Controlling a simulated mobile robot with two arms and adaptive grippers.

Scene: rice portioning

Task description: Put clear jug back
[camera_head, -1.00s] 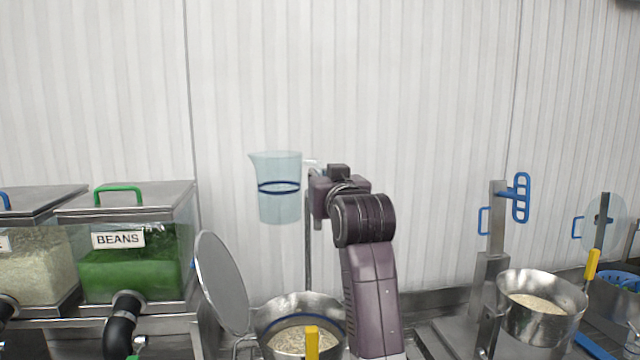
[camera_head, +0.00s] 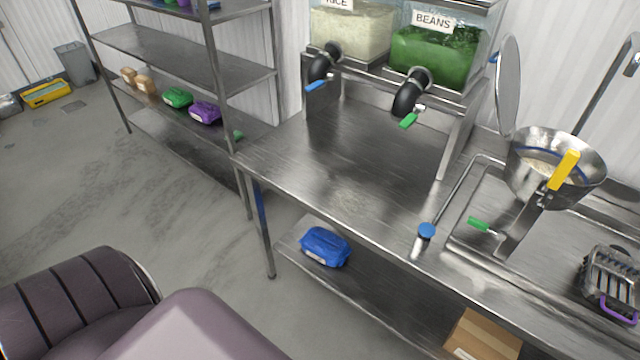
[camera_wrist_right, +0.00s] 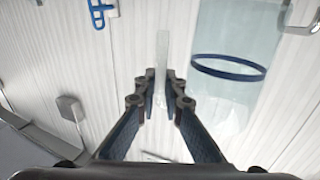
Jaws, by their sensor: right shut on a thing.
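The clear jug (camera_wrist_right: 228,98) shows in the right wrist view, a see-through vessel with a dark blue band around it. It is off to the right of my fingers, with part of it cut off by the top edge. My right gripper (camera_wrist_right: 160,88) is shut on a clear upright strip, which looks like the jug's handle. The white ribbed wall is behind it. In the head view now, neither the jug nor my right gripper shows. My left gripper is not seen.
The steel table (camera_head: 340,190) has a wide bare area before the rice bin (camera_head: 352,30) and beans bin (camera_head: 435,55). A steel pot (camera_head: 540,185) with a yellow handle stands right. A shelf rack (camera_head: 190,60) is at the left. A blue bag (camera_head: 325,246) lies on the lower shelf.

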